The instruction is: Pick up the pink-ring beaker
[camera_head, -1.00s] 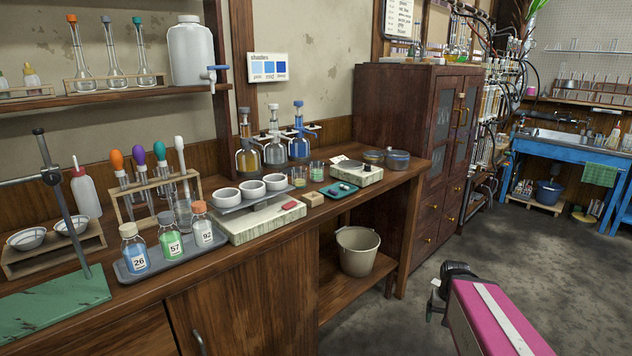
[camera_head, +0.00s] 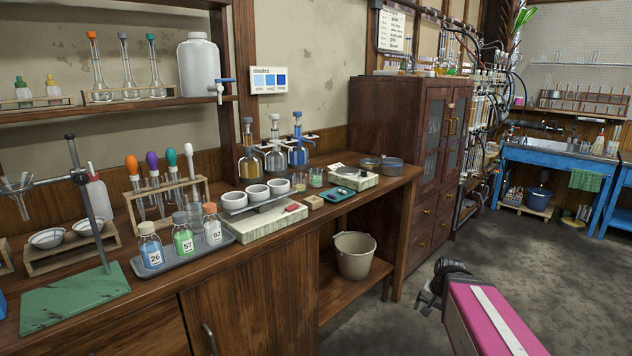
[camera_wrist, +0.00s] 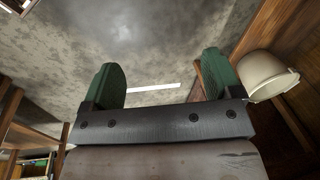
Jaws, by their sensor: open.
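My gripper (camera_head: 430,290) is at the lower right of the head view, out over the floor, in front of the bench and well away from the beakers. In the wrist view my gripper (camera_wrist: 162,78) has its two green fingers wide apart with nothing between them. No beaker shows in the wrist view.
Near the beakers are a scale with white bowls (camera_head: 258,192), a teal tray (camera_head: 338,194) and bottles with blue and amber liquid. A tray of numbered bottles (camera_head: 183,243) stands further left. A bucket (camera_head: 355,255) sits on the low shelf. The floor (camera_head: 530,260) at right is open.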

